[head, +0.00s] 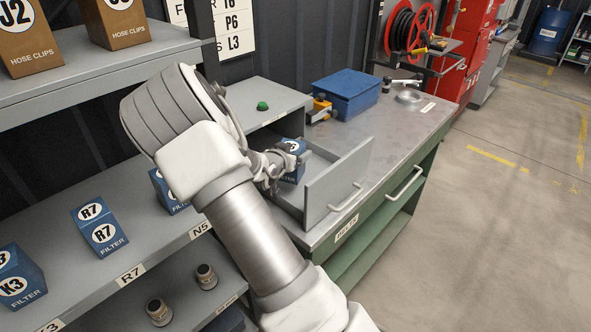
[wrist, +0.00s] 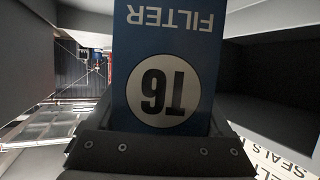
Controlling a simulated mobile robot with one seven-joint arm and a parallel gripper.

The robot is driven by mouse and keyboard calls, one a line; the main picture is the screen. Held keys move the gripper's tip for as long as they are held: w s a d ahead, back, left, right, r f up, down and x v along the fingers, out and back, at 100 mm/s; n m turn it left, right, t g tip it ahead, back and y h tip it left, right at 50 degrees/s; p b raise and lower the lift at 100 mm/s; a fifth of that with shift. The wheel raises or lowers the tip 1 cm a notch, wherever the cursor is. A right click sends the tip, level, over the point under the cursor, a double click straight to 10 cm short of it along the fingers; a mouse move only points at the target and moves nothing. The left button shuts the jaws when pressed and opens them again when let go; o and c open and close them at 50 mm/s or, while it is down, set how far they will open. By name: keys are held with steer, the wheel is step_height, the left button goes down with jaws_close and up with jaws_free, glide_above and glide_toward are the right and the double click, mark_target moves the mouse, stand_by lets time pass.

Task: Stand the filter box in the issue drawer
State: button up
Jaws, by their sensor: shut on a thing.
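My gripper (head: 276,168) is shut on a blue filter box (head: 293,173) in the head view. The box also fills the middle of the wrist view (wrist: 165,48), its FILTER lettering upside down there and its white label seeming to read T6. The issue drawer (head: 338,186) is pulled out from the grey unit on the bench. The box is at the drawer's opening, between the unit and the drawer front, and looks roughly upright. My arm and the drawer front hide its lower part, so I cannot tell whether it touches the drawer floor.
A green button (head: 262,106) sits on the drawer unit. A blue bin (head: 346,95) and a metal dish (head: 409,96) stand on the bench (head: 400,122). Left shelves hold more filter boxes (head: 100,226) and hose-clip boxes (head: 118,20). Floor at right is clear.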

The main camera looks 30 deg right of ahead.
steer(key=shift+f, duration=2.15)
steer(key=shift+f+b, duration=0.25)
steer(key=shift+b, duration=0.15)
steer(key=o, duration=1.5)
steer(key=shift+o, duration=0.2)
steer(key=shift+r, duration=0.15)
steer(key=shift+s+a+r, duration=0.15)
steer(key=shift+a, duration=0.05)
steer(key=p+v, duration=0.1)
steer(key=v, duration=1)
steer(key=shift+s, duration=0.25)
